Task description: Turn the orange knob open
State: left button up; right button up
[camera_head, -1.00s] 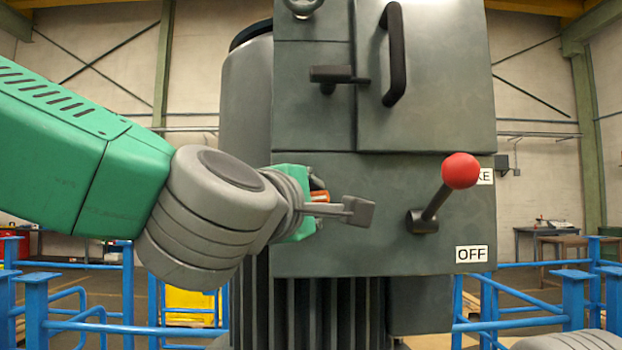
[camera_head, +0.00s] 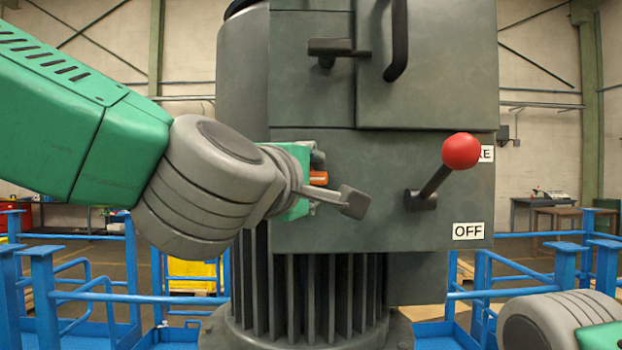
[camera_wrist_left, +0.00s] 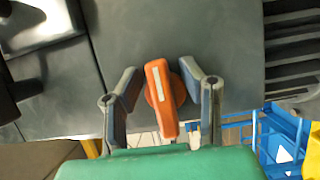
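The orange knob (camera_wrist_left: 160,98) sticks out of the dark grey cabinet face. In the left wrist view it lies between the two fingers of my left gripper (camera_wrist_left: 158,72), its white stripe tilted slightly from vertical. The fingers are apart, one on each side, with narrow gaps beside the knob. In the head view, the knob (camera_head: 318,178) shows as a small orange patch, partly hidden by my left gripper (camera_head: 333,180). My right arm's grey and green part shows at the lower right of the head view, but its gripper is out of frame.
A lever with a red ball (camera_head: 461,151) stands right of the knob, above an OFF label (camera_head: 468,231). A black handle (camera_head: 397,45) and a dark latch (camera_head: 332,47) are above. Blue railings (camera_head: 130,280) stand on both sides of the machine.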

pick_arm(q)
jog(key=shift+w+d+f, duration=0.1)
jog(key=shift+d+f, duration=0.05)
jog(key=shift+s, duration=0.35)
jog(key=v, duration=1.1)
jog(key=shift+a, duration=0.25)
jog(key=shift+d, duration=0.1)
jog(key=shift+f, duration=0.1)
